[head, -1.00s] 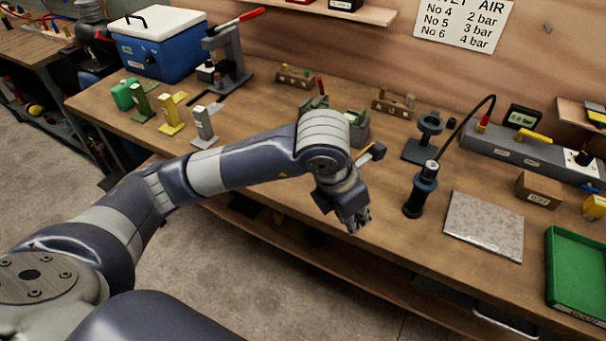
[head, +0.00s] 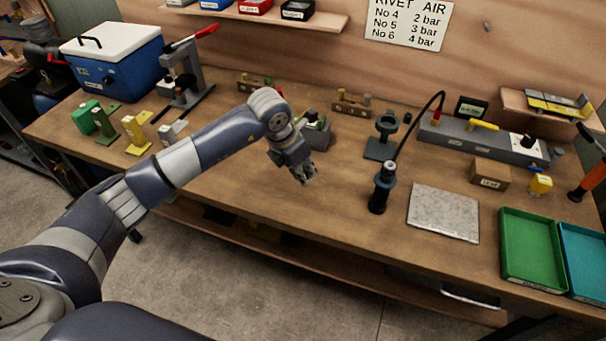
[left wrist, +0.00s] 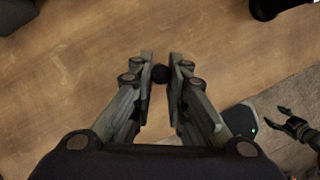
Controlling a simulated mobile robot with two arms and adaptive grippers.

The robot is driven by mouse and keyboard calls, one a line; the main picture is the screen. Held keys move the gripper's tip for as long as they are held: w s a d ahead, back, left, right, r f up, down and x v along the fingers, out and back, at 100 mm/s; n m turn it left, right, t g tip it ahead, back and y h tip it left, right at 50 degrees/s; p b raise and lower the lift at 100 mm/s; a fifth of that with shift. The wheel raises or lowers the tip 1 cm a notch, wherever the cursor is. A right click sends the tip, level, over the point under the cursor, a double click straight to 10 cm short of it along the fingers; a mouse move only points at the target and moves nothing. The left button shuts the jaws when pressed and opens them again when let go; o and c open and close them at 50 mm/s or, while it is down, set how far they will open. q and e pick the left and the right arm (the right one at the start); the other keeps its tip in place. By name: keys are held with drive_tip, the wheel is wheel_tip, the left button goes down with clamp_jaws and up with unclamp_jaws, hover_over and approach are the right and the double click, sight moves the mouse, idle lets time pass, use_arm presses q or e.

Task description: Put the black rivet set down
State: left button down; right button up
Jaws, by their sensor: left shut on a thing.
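My left gripper (head: 306,180) is over the middle of the workbench, left of the upright black tool. In the left wrist view its fingertips (left wrist: 161,72) are closed on a small, dark, round-ended piece (left wrist: 160,74), which looks like the black rivet set. Bare wood shows around it, and its height above the bench is hard to judge. The piece cannot be made out in the head view. A dark gripper with fingers apart, my right one (left wrist: 276,117), shows at the right edge of the left wrist view, apart from the bench top.
The upright black tool (head: 380,188) with a hose stands right of the left gripper, beside a grey plate (head: 444,212). Two small wooden racks (head: 352,103) and a grey block (head: 318,134) are behind. Green (head: 531,250) and teal trays are at right. Bare bench lies front left.

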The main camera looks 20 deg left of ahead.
use_arm(q)
wheel_tip(320, 180, down, 2)
drive_tip(key=shift+s+f+p, duration=0.1)
drive_tip(key=shift+p, duration=0.35)
drive_tip(key=shift+f, duration=0.25)
drive_tip(key=shift+f, duration=0.1)
drive_tip(key=c, duration=2)
unclamp_jaws()
drive_tip(key=shift+f, duration=0.1)
drive_tip(key=o, duration=0.4)
drive_tip(key=shift+o, duration=0.2)
